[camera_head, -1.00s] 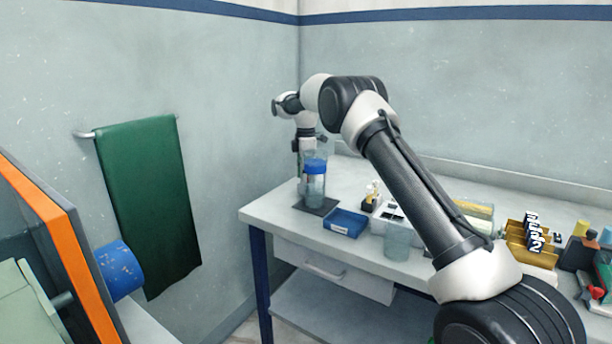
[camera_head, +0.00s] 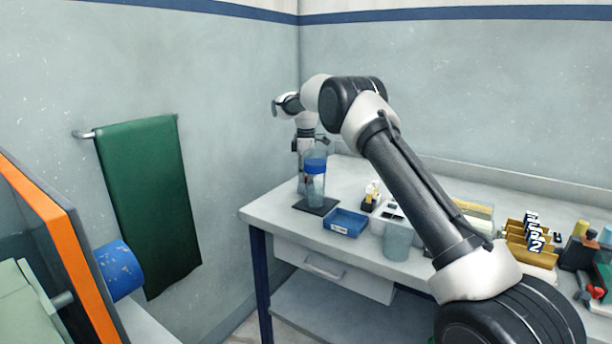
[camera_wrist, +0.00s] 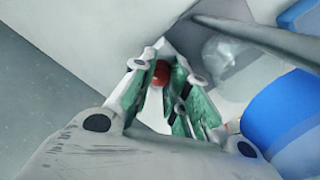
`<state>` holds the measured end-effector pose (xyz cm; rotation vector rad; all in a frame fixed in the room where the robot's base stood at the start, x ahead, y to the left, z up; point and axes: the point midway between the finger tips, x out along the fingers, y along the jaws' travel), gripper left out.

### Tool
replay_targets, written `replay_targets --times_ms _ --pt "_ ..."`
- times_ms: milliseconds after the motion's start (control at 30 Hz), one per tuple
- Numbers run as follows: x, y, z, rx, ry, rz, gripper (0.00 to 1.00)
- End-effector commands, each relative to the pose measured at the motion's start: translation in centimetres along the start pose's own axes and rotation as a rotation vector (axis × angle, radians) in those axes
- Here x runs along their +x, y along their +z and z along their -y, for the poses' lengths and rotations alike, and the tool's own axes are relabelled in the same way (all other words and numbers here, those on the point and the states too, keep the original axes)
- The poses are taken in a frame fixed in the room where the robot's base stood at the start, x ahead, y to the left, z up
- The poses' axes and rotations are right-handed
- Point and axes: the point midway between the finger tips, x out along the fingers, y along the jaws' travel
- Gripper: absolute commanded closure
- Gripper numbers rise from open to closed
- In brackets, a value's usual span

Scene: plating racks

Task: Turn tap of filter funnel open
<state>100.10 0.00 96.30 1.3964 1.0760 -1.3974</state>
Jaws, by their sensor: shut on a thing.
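The filter funnel (camera_head: 316,188) is a clear upright vessel with a blue band, standing on a dark base plate (camera_head: 318,207) at the left end of the bench. Its blue band (camera_wrist: 290,122) fills the right side of the wrist view. My gripper (camera_wrist: 168,66), with green finger pads, is shut beside the funnel. A small red rounded part (camera_wrist: 161,73), which looks like the tap, shows between the fingers. The fingers cover the rest of it, so its turn angle cannot be told. In the head view my gripper is mostly hidden behind the funnel.
A blue tray (camera_head: 346,223) and a clear beaker (camera_head: 397,241) stand on the bench (camera_head: 275,214) right of the funnel. A gold rack (camera_head: 527,247) is farther right. The wall is close behind the funnel. A grey bar (camera_wrist: 265,35) crosses the wrist view's upper right.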

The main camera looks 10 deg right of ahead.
Motion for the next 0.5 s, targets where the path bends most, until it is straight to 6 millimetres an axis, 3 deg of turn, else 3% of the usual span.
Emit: replay_targets --times_ms 267,300,400,500 --pt "-0.04 -0.01 -0.02 0.008 0.001 -0.001 1.00" --pt "-0.04 -0.01 -0.02 0.007 0.001 -0.001 0.76" --pt "-0.04 -0.01 -0.02 0.007 0.001 -0.001 0.60" --pt "-0.03 -0.01 -0.02 0.007 0.001 -0.001 0.60"
